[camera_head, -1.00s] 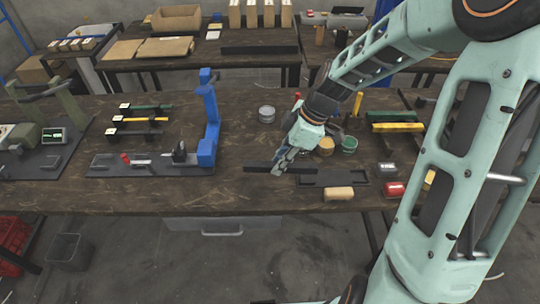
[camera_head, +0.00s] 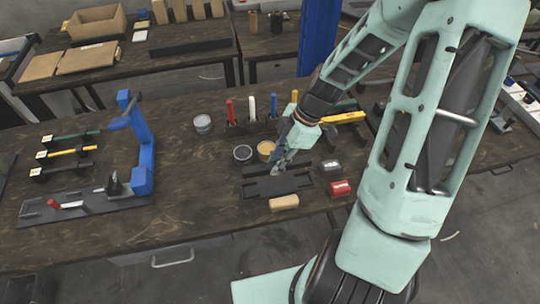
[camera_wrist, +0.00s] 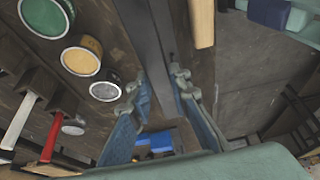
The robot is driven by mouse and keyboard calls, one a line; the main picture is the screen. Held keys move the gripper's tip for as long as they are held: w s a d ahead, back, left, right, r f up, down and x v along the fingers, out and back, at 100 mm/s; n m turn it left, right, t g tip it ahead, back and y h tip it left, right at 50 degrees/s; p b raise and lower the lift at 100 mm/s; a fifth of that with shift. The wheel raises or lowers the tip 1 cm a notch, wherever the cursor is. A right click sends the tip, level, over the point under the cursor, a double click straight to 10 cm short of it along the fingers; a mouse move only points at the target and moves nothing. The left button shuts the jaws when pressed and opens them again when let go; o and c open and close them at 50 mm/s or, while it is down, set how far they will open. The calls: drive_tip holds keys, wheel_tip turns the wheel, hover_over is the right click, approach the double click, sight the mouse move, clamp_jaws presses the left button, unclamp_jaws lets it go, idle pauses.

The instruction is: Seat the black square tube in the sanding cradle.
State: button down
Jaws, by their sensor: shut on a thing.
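The black square tube (camera_head: 255,171) is a long dark bar, held between the fingers of my gripper (camera_head: 283,165). In the head view it lies along the far side of the sanding cradle (camera_head: 285,187), a low dark tray on the bench. Tube and cradle run roughly parallel and overlap in the picture. I cannot tell whether they touch. In the wrist view the tube (camera_wrist: 142,35) runs up from between the two fingers (camera_wrist: 158,100). My gripper hides the tube's middle.
A tan block (camera_head: 284,202) lies in front of the cradle, with a red object (camera_head: 340,187) and a grey one (camera_head: 330,165) to the right. Open cans (camera_head: 242,153) and upright handles (camera_head: 252,108) stand behind. A blue press (camera_head: 140,150) stands left; bare bench lies between.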

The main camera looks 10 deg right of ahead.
drive_tip(key=shift+d, duration=0.2)
drive_tip(key=shift+f, duration=0.15)
drive_tip(key=b, duration=0.6)
hover_over(272, 186)
drive_tip(key=d, duration=0.1)
drive_tip(key=shift+d+f, duration=0.2)
drive_tip(key=shift+f, duration=3.4)
drive_tip(key=shift+f+b, duration=0.5)
drive_tip(key=shift+f, duration=0.2)
drive_tip(key=c, duration=1.7)
unclamp_jaws()
drive_tip(key=shift+r, duration=0.1)
